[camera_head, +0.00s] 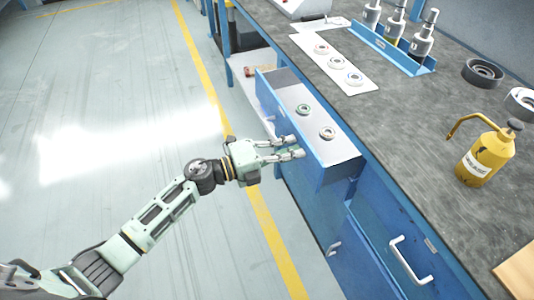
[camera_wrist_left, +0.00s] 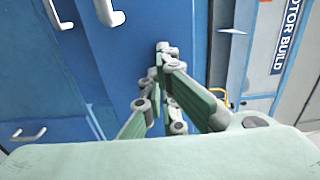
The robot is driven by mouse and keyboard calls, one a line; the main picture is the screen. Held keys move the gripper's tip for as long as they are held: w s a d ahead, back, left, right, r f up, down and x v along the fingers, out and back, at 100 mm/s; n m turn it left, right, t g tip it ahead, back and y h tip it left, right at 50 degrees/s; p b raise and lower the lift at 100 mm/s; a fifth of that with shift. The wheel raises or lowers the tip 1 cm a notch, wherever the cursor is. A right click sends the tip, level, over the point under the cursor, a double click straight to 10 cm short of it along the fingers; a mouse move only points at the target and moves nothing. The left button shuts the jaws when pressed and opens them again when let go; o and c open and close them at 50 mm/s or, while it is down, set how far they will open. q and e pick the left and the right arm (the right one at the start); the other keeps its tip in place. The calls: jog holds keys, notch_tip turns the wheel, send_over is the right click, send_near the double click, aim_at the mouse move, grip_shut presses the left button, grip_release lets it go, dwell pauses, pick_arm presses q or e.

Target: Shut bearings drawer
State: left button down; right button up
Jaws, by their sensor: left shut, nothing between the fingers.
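The bearings drawer (camera_head: 333,148) is pulled out from the blue bench, with its open top showing a pale inside. Two ring-shaped bearings lie in it, one farther back (camera_head: 304,109) and one nearer (camera_head: 327,132). My left gripper (camera_head: 296,147) is at the drawer's outer front face, fingers together and empty, pointing at the blue panel. In the left wrist view the closed fingers (camera_wrist_left: 163,52) point at a blue panel (camera_wrist_left: 150,20). I cannot tell whether the fingertips touch it. My right gripper is not in view.
A closed drawer with a white handle (camera_head: 410,262) is at the lower right. The floor (camera_head: 90,110) at left is clear.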

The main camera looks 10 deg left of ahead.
pick_arm(q)
send_over(324, 152)
jog(key=shift+s+a+b, duration=0.3)
jog(key=shift+a+b, duration=0.1)
jog(key=shift+a, duration=0.05)
jog(key=shift+w+d, duration=0.3)
jog(key=shift+d, duration=0.15)
jog(key=shift+r, duration=0.1)
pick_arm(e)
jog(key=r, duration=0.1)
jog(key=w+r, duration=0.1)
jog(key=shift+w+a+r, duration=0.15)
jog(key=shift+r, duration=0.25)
